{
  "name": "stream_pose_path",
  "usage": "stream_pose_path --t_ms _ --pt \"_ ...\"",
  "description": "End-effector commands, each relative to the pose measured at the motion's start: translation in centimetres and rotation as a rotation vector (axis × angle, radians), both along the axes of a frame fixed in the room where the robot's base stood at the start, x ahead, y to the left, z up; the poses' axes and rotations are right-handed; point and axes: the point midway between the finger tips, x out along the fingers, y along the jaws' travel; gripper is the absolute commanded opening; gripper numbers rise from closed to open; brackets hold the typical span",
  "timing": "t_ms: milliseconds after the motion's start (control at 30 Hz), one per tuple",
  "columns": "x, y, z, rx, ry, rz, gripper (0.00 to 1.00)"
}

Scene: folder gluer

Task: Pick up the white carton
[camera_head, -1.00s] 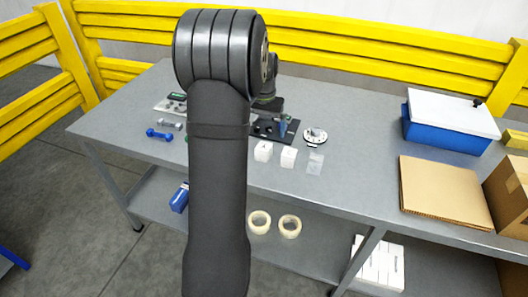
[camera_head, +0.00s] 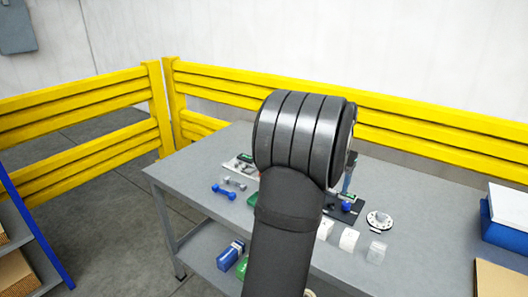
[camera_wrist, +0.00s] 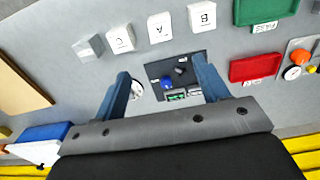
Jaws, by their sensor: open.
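Several small white cartons stand in a row on the grey table. In the wrist view they bear letters: carton B (camera_wrist: 202,17), carton A (camera_wrist: 160,28) and carton C (camera_wrist: 120,39), with a plain pale block (camera_wrist: 88,48) at the row's left end. In the head view, two white cartons (camera_head: 348,239) and the pale block (camera_head: 376,252) show right of my arm; the rest is hidden. My gripper (camera_wrist: 162,66) is open and empty, with the cartons beyond its fingertips. A black fixture (camera_wrist: 184,71) with a blue part lies between the fingers in the picture.
A round metal flange (camera_head: 379,221) lies near the fixture. A green tray (camera_wrist: 262,10) and a red tray (camera_wrist: 256,68) sit to the right in the wrist view. A blue box with a white lid (camera_head: 508,212) stands at the right. A yellow fence (camera_head: 420,125) runs behind the table.

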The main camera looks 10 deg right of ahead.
Motion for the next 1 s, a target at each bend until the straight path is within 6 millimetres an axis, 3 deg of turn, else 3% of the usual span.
stream_pose_path --t_ms 267,533,1000 --pt "0.0 0.0 0.0 0.000 0.000 -0.010 0.67" --pt "-0.1 0.3 -0.8 0.001 0.002 -0.132 0.67" --pt "-0.1 0.3 -10.2 0.002 0.004 -0.130 0.67"
